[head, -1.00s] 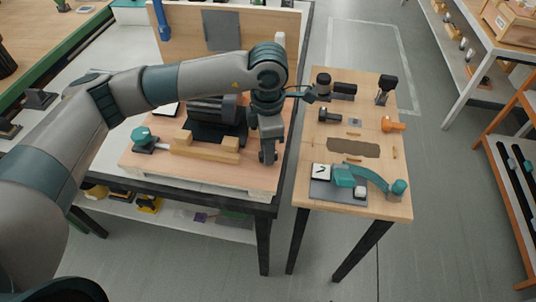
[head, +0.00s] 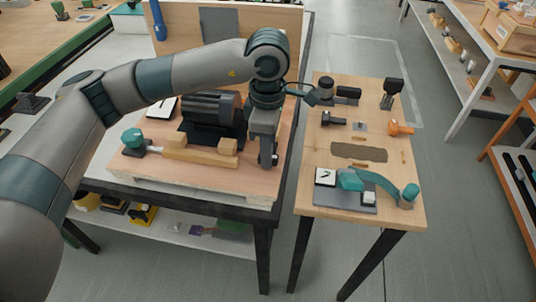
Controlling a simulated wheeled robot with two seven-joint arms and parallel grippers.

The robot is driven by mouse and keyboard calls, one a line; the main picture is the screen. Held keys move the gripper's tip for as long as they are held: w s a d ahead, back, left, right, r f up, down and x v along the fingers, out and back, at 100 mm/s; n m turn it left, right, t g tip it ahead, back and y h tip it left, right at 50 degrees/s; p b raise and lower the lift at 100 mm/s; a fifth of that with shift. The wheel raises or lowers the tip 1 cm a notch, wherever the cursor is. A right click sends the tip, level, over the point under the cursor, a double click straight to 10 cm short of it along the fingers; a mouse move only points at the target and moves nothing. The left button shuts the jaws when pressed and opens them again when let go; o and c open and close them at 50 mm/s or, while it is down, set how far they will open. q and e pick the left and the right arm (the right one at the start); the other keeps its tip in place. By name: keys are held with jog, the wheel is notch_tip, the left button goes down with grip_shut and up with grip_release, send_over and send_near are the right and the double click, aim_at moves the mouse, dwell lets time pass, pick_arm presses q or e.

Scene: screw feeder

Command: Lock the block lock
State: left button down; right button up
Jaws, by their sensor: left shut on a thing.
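My left gripper (head: 268,162) points down over the right part of the wooden work board (head: 205,177), to the right of a dark cylindrical machine (head: 211,112). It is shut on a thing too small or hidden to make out. A pale wooden bar with raised blocks (head: 199,154) lies in front of the machine, its right end a little left of the gripper. A teal-knobbed part (head: 133,139) stands at the bar's left end. I cannot tell which of these parts is the block lock. My right gripper is not in view.
A small wooden table (head: 315,195) stands to the right, across a gap. It holds a teal lever device (head: 380,182), an orange part (head: 399,129) and several dark tools. A low upright wooden panel (head: 270,28) stands behind the board.

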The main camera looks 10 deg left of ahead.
pick_arm(q)
jog(key=shift+r, duration=0.15)
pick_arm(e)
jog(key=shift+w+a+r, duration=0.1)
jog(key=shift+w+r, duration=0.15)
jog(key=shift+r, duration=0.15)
pick_arm(q)
jog(key=c, duration=1.6)
grip_release()
